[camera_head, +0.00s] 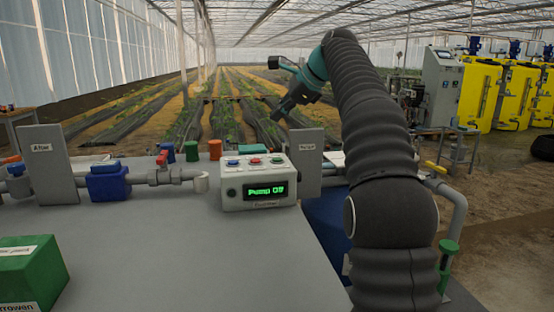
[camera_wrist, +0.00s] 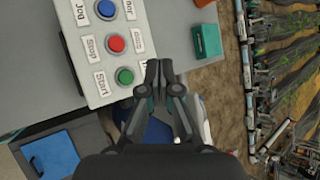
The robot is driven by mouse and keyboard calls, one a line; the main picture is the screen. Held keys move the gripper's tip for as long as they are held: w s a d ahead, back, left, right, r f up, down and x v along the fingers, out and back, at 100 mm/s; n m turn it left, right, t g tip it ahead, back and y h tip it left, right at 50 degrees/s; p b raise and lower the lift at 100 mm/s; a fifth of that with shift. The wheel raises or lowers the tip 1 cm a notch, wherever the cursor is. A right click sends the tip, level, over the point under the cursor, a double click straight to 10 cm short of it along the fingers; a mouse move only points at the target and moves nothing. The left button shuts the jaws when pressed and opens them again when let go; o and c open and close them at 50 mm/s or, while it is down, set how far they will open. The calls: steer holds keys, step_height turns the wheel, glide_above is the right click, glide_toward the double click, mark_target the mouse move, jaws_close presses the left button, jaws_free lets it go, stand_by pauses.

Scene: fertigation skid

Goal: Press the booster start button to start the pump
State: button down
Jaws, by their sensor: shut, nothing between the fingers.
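The booster box (camera_head: 258,197) is a light grey control box on the grey bench, and its green display (camera_head: 265,190) reads "Pump Off". On its top sit a blue, a red and a green button. In the wrist view the green start button (camera_wrist: 124,76) is labelled "Start", the red button (camera_wrist: 116,43) "Stop" and the blue button (camera_wrist: 106,9) "Jog". My gripper (camera_head: 279,115) is shut and empty, above and behind the box in the head view. In the wrist view its fingertips (camera_wrist: 158,68) appear right of the start button, apart from it.
A grey upright plate (camera_head: 307,165) stands close to the box's right side. Pipework with a blue valve (camera_head: 108,182) and a red handle (camera_head: 162,158) runs along the bench at left. A green box (camera_head: 30,275) is at front left. The bench before the box is clear.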

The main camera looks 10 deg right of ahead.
mark_target(279, 159)
steer(key=shift+f, duration=0.1)
steer(key=shift+f+b, duration=1.4)
steer(key=shift+f, duration=2.9)
steer(key=shift+f, duration=0.85)
steer(key=shift+r, duration=0.1)
steer(key=shift+r+p, duration=0.75)
steer(key=shift+p, duration=0.25)
steer(key=shift+r+p, duration=0.4)
steer(key=shift+r, duration=2.1)
